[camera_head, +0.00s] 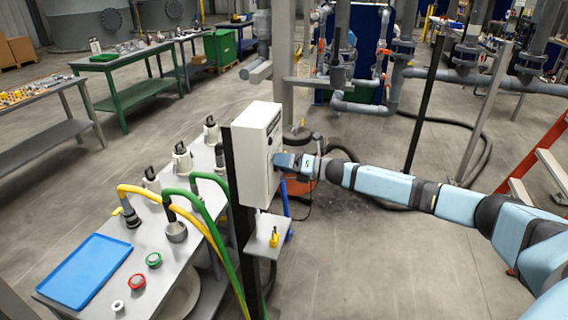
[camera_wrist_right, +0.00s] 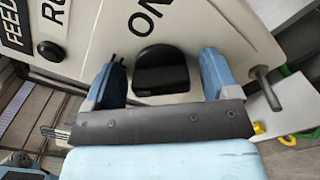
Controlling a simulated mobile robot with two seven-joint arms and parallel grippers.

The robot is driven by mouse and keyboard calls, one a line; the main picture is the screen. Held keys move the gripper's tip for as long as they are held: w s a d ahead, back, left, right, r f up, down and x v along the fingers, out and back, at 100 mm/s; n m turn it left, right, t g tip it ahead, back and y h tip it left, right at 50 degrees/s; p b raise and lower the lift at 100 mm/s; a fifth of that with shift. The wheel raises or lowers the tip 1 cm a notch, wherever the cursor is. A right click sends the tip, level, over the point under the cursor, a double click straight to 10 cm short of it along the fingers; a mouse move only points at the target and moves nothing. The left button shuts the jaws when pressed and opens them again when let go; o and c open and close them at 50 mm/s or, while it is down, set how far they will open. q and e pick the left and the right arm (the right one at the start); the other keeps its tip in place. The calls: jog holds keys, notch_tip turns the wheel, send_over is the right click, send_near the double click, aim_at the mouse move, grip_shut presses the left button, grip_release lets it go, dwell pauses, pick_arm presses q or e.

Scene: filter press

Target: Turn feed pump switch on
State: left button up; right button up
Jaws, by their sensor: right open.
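The white control box (camera_head: 256,150) stands on a dark post in the middle of the head view. In the right wrist view its panel (camera_wrist_right: 108,28) carries "FEED", "RU" and "ON" lettering, partly cut off. The black feed pump switch (camera_wrist_right: 160,72) is a rounded knob below "ON". My right gripper (camera_head: 279,160) is at the box's right-hand face. In the wrist view it (camera_wrist_right: 164,68) is open, with one blue finger on each side of the knob. I cannot tell whether the fingers touch it. My left gripper is not in view.
A metal pin (camera_wrist_right: 268,88) sticks out right of the switch. A small shelf (camera_head: 262,238) with a yellow item sits below the box. Left of it stands a bench with a blue tray (camera_head: 85,270) and yellow and green hoses (camera_head: 205,220).

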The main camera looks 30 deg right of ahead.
jog(key=c, duration=0.9)
jog(key=shift+m, duration=0.3)
jog(key=m+p, duration=0.1)
jog(key=m, duration=0.2)
jog(key=shift+m+p, duration=0.3)
jog(key=m+p, duration=0.2)
jog(key=m, duration=0.3)
jog(key=shift+f, duration=0.1)
jog(key=m+p, duration=0.2)
jog(key=m, duration=0.3)
jog(key=shift+m+p, duration=0.35)
jog(key=shift+m, duration=0.05)
jog(key=shift+f+m+p, duration=0.15)
jog(key=shift+m+p, duration=0.45)
jog(key=shift+m, duration=0.9)
